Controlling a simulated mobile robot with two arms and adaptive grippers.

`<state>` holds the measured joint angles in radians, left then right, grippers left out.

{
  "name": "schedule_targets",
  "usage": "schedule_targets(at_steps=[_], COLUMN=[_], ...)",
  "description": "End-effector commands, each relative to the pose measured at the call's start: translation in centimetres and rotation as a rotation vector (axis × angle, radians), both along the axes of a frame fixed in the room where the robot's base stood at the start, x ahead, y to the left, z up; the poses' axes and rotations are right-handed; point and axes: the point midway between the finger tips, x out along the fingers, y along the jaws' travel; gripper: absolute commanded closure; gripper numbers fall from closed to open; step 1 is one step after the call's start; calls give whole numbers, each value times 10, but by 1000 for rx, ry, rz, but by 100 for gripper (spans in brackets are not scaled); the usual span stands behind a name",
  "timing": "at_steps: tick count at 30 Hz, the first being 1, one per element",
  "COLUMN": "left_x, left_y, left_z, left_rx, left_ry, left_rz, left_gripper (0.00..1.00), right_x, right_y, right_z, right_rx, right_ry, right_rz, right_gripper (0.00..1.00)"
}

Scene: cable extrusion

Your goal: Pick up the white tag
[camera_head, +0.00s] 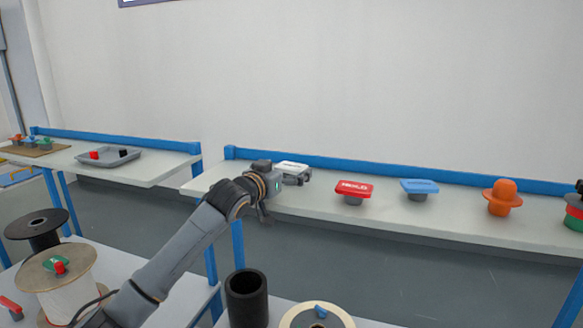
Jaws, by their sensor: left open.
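The white tag (292,166) sits near the left end of the right-hand shelf, with its flat top facing up. My left gripper (286,198) is in front of it, at the shelf's front edge, open and with nothing seen between its fingers. The gripper covers the lower part of the white tag, so I cannot tell whether they touch. My right gripper is not in view.
On the same shelf (450,221) stand a red tag (354,189), a blue tag (419,187) and an orange knob-like piece (502,197). A grey tray (107,165) lies on the left shelf. Spools and a black cylinder (246,300) stand in the foreground.

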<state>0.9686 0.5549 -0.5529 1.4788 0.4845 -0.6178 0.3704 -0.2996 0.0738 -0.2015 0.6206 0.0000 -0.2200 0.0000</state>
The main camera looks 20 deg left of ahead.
Motion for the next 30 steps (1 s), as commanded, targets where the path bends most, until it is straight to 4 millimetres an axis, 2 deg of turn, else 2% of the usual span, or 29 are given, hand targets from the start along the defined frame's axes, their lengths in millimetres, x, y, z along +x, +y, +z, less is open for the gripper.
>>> schedule_targets(at_steps=[10,18,30], left_x=[6,6,2], left_y=[-1,-1,-1], left_z=[0,0,3], left_rx=[0,0,-1], left_ry=[-1,-1,-3], left_rz=[0,0,0], left_gripper=[2,57,58], right_x=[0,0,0], right_y=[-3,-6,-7], right_z=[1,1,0], right_rx=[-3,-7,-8], right_ry=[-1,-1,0], right_rz=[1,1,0], right_gripper=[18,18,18])
